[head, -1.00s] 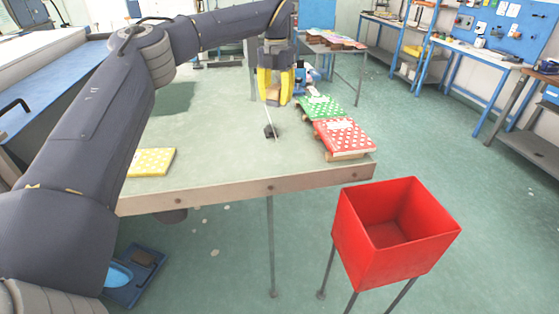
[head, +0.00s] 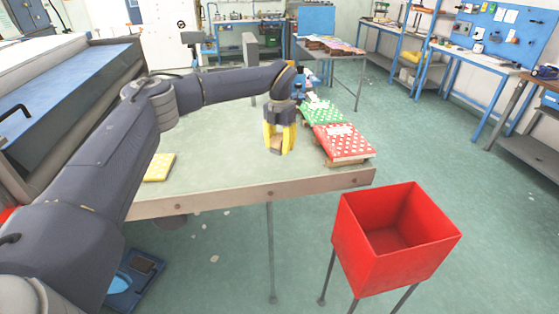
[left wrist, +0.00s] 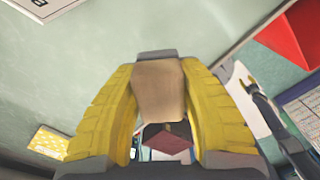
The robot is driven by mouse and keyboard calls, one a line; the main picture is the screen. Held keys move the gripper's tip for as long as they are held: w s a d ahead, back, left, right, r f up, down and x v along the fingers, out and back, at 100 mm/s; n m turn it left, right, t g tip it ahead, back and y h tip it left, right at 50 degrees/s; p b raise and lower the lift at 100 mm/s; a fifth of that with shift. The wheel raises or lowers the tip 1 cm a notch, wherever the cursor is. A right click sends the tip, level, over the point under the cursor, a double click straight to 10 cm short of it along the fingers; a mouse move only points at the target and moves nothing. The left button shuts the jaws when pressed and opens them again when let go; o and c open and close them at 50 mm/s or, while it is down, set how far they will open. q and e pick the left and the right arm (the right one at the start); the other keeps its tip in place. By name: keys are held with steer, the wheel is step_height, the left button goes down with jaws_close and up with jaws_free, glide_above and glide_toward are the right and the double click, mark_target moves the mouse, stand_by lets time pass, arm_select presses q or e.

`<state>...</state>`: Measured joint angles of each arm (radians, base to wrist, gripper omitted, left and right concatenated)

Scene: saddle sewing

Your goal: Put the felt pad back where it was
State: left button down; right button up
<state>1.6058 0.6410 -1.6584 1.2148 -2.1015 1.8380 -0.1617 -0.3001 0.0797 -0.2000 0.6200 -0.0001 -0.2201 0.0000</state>
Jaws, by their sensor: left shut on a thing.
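My left gripper (head: 279,147) points down low over the front middle of the green table. Its yellow fingers are shut on a tan piece (head: 277,143), which may be the felt pad. In the left wrist view the tan piece (left wrist: 160,88) sits between the two fingers (left wrist: 165,95). A dark reddish thing (left wrist: 170,143) shows beyond it, partly hidden; I cannot tell what it is. Whether the tan piece touches the table is not clear. My right gripper is not in view.
A yellow dotted piece (head: 159,167) lies at the table's front left. Red (head: 343,143) and green (head: 321,114) dotted pieces lie along the right edge. A red bin (head: 395,240) stands in front, off the table. The green tabletop (head: 215,150) is clear left of the gripper.

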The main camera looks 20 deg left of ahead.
mark_target(280, 137)
arm_select(q)
steer(key=shift+f, duration=3.1)
steer(key=shift+f, duration=0.15)
steer(key=c, duration=0.9)
jaws_free()
step_height(280, 137, up, 12)
steer(key=shift+r, duration=0.15)
